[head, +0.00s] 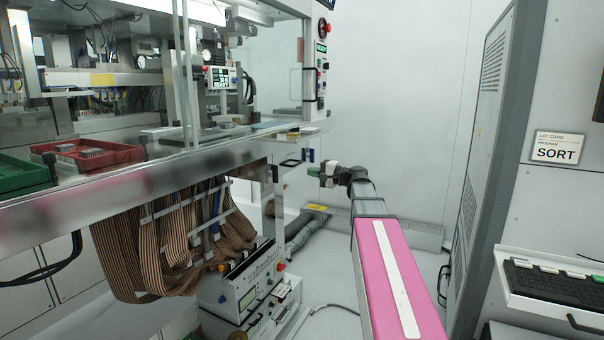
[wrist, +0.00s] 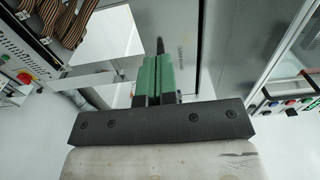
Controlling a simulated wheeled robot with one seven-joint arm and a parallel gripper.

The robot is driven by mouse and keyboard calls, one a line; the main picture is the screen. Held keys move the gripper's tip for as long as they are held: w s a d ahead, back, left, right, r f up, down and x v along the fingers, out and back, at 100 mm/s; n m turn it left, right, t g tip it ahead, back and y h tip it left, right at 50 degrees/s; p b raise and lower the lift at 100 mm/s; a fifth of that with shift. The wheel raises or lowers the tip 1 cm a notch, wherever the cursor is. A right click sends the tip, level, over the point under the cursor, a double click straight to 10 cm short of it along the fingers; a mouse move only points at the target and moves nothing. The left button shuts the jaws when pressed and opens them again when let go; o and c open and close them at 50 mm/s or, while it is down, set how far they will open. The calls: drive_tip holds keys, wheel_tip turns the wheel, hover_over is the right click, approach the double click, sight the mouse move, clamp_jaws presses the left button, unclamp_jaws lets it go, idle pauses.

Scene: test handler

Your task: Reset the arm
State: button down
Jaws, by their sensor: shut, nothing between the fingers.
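My gripper (head: 314,171) shows in the head view at the far end of my outstretched pink arm, pointing left toward the front edge of the handler machine (head: 170,175). In the wrist view my gripper's green fingers (wrist: 157,78) are together with nothing between them. The gap between the gripper and the machine's edge is small in the head view, and I cannot tell whether they touch.
A red tray (head: 75,160) and a green tray (head: 22,177) sit on the machine's deck at left. Ribbon cables (head: 170,240) hang below it, above a floor instrument (head: 240,295). A grey cabinet (head: 490,150) and a keyboard (head: 555,283) stand right. Floor space lies between.

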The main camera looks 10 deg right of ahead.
drive_tip(key=s+a+f+n+g+h, duration=0.1)
drive_tip(key=s+a+f+g+h, duration=0.15)
drive_tip(key=f, duration=0.55)
drive_tip(key=s+a+f+n+g+h, duration=0.1)
drive_tip(key=s+a+f, duration=0.15)
drive_tip(key=f, duration=0.55)
drive_tip(key=s+d+f+n+g+h, duration=0.1)
drive_tip(key=s+f+h, duration=0.4)
drive_tip(key=s+f, duration=0.6)
drive_tip(key=s+d+f+n+g+h, duration=0.1)
drive_tip(key=s+f+n+g+h, duration=0.3)
drive_tip(key=s+f, duration=0.7)
wheel_tip(320, 180, down, 4)
drive_tip(key=shift+d+r+g+h, duration=0.2)
drive_tip(key=shift+d+g+h, duration=0.15)
drive_tip(key=shift+g+h, duration=0.7)
